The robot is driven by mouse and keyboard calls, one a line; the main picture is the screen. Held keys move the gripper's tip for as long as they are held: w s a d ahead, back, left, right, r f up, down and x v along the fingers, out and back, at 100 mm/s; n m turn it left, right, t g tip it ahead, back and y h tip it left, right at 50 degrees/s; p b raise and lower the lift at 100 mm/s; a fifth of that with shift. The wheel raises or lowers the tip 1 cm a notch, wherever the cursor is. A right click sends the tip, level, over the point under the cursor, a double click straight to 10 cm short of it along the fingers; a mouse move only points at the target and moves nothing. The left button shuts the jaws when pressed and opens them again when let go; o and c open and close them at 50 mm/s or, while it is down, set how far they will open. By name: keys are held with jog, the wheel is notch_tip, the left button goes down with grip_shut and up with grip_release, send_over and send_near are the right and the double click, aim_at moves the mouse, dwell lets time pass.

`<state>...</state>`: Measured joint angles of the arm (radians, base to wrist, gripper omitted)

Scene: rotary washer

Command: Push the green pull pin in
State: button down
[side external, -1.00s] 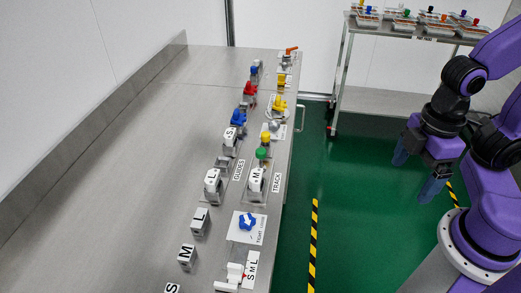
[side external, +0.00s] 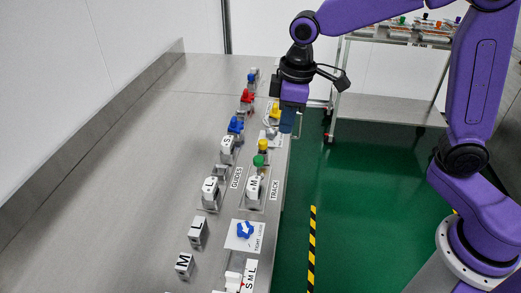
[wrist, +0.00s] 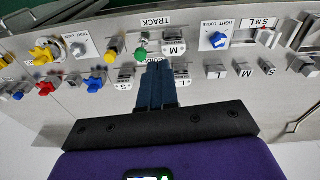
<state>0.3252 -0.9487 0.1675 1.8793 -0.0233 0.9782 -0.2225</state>
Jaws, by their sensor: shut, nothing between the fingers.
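The green pull pin (side external: 259,160) stands on the TRACK fixture near the table's right edge, between a yellow knob (side external: 263,146) and a white block marked M (side external: 254,188). It also shows in the wrist view (wrist: 140,53), just beyond and left of my fingertips. My gripper (side external: 287,122) hangs above the table's right edge, farther back than the pin and apart from it. In the wrist view its dark blue fingers (wrist: 158,72) are together with nothing between them. How far the pin is pushed in cannot be told.
Blue knob (side external: 235,125) and red knob (side external: 246,96) stand in the row to the left. A blue dial plate (side external: 245,235) and loose lettered blocks (side external: 197,231) lie nearer. The left of the steel table (side external: 110,170) is clear. A shelf (side external: 385,110) stands behind.

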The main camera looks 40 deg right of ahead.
send_near(260, 159)
jog(key=shift+m, duration=0.4)
jog(key=f, duration=0.4)
jog(key=w+f, duration=0.1)
jog(key=f, duration=0.1)
jog(key=shift+a+f, duration=0.2)
jog(key=shift+f, duration=0.15)
jog(key=shift+s+f, duration=0.1)
jog(key=shift+f, duration=1.15)
